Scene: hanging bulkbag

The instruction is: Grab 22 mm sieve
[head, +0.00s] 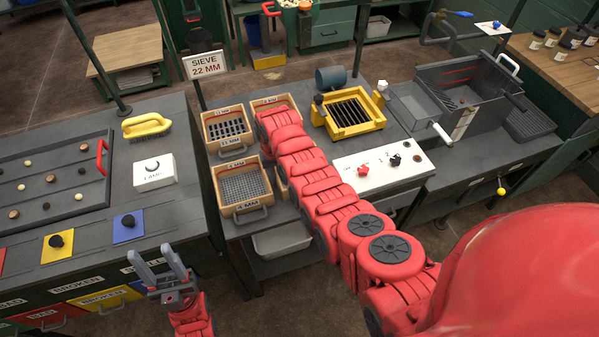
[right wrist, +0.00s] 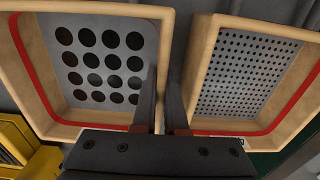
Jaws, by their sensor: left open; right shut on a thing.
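A sign (head: 205,65) reading "SIEVE 22 MM" stands behind wooden-framed sieves on the dark bench. The large-holed sieve (right wrist: 104,62) is at left in the right wrist view; I cannot read its label there. My right gripper (right wrist: 160,105) is shut on its frame, at the wall beside the fine-holed sieve (right wrist: 247,72). In the head view my right arm hides that gripper and covers part of the back right sieve (head: 272,101). My left gripper (head: 163,272) is open and empty, low in front of the benches.
A slotted sieve (head: 227,127) and a 4 MM sieve (head: 241,187) stand left of my right arm. A yellow framed machine (head: 350,112) and a white control panel (head: 382,168) are to its right. A lamp box (head: 153,170) sits on the left bench.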

